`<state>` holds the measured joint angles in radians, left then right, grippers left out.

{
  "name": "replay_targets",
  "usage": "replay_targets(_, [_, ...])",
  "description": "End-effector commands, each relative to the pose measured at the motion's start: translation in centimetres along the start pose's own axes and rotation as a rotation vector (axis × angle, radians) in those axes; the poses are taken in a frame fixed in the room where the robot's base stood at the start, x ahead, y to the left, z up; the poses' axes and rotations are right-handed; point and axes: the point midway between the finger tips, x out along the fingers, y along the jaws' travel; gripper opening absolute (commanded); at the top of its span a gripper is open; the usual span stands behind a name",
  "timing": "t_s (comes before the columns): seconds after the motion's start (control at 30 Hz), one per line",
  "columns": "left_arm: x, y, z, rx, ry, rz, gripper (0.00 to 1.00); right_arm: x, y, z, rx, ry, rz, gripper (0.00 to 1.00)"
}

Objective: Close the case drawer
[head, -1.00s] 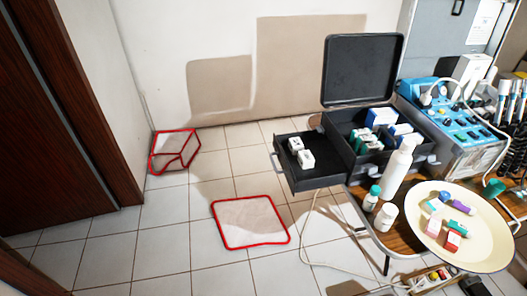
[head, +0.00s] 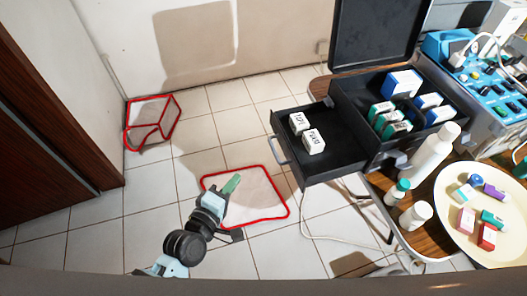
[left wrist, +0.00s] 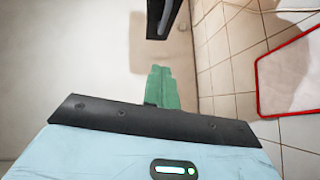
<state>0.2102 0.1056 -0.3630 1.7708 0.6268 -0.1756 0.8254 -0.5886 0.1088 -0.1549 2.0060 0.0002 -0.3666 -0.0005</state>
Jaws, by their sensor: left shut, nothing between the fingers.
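The black case (head: 372,108) stands on the table with its lid (head: 375,35) up. Its drawer (head: 338,168) is pulled out to the left and holds two small white boxes (head: 306,132). The drawer's grey handle (head: 279,150) is on its left end. My left gripper (head: 232,183) is shut and empty, its green fingers pointing up and right. In the picture it is left of and below the drawer, apart from it. Its shut fingers also show in the left wrist view (left wrist: 163,88). My right gripper is not in view.
The wooden table (head: 429,236) also bears white bottles (head: 434,152) and a cream tray (head: 465,245) of small items. A blue device (head: 494,90) stands at the right. A pale cable (head: 307,222) hangs under the drawer.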

Motion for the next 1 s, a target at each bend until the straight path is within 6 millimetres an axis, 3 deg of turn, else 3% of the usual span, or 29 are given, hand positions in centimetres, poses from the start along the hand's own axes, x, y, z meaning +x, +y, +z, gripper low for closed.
replay_targets(0.17, [1.2,0.1,-0.1,0.002,0.001,0.002,0.00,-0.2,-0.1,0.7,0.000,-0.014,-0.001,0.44])
replay_targets(0.67, [10.0,0.0,0.0,0.004,0.000,0.000,0.00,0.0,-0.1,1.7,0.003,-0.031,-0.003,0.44])
replay_targets(1.0, [12.6,0.1,2.6,0.003,0.000,0.000,0.00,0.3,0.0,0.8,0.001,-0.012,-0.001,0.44])
